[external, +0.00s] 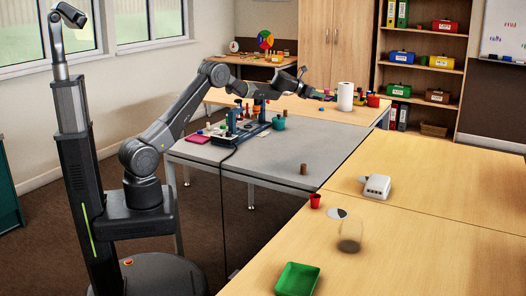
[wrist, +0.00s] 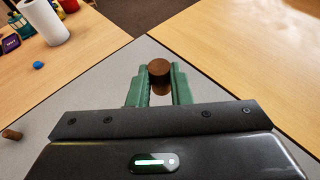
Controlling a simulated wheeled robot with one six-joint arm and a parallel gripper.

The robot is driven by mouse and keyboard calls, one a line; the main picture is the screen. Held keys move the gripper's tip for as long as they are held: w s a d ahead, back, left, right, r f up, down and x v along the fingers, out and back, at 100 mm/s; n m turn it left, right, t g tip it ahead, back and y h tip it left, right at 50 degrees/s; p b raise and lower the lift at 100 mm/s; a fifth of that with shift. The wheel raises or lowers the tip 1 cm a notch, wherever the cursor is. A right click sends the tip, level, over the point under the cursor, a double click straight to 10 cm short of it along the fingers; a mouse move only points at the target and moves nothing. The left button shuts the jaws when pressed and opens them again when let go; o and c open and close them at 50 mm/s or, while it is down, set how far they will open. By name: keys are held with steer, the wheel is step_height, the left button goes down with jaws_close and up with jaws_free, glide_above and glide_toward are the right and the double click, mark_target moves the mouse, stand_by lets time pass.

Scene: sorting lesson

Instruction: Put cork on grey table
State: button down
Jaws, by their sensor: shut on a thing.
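My gripper (wrist: 159,88) has green fingers shut on a brown cork (wrist: 160,70), which stands out past the fingertips in the wrist view. The grey table (wrist: 95,88) lies below it, with its corner pointing away between two wooden tables. In the external view my gripper (external: 320,94) is above the far part of the grey table (external: 335,140). The held cork is too small to make out clearly there. A brown cylinder (external: 303,169) stands near the grey table's front edge. Another brown piece (wrist: 12,134) lies at the wrist view's left edge.
A paper roll (external: 345,96) stands on the back wooden table, beside a red container (external: 373,100). A glass (external: 349,237) and green tray (external: 297,279) are nearer.

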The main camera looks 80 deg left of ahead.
steer(key=s+a+r+n+y, duration=0.1)
steer(key=s+a, duration=0.6)
steer(key=a, duration=0.2)
steer(key=s+a+r+n+y, duration=0.1)
steer(key=s+a, duration=0.7)
steer(key=a, duration=0.1)
steer(key=s+a+r+n+g+y, duration=0.1)
steer(key=s+a, duration=0.7)
steer(key=a, duration=0.1)
steer(key=shift+s+a+r+n+y, duration=0.15)
steer(key=shift+a+r+n+y, duration=0.15)
steer(key=shift+a+r+y, duration=0.1)
steer(key=s+a+f, duration=0.2)
steer(key=s, duration=0.1)
steer(key=m+t+h+b, duration=0.1)
steer(key=m+h+b, duration=0.5)
steer(key=m+h, duration=0.15)
glide_above(214, 126)
step_height(214, 126, down, 12)
steer(key=shift+n, duration=0.35)
steer(key=f, duration=0.3)
steer(key=f+b, duration=0.1)
steer(key=f, duration=0.2)
steer(key=f+b, duration=0.1)
steer(key=f, duration=0.2)
steer(key=shift+w+a+f, duration=0.2)
steer(key=shift+a+f, duration=0.1)
steer(key=shift+f, duration=0.05)
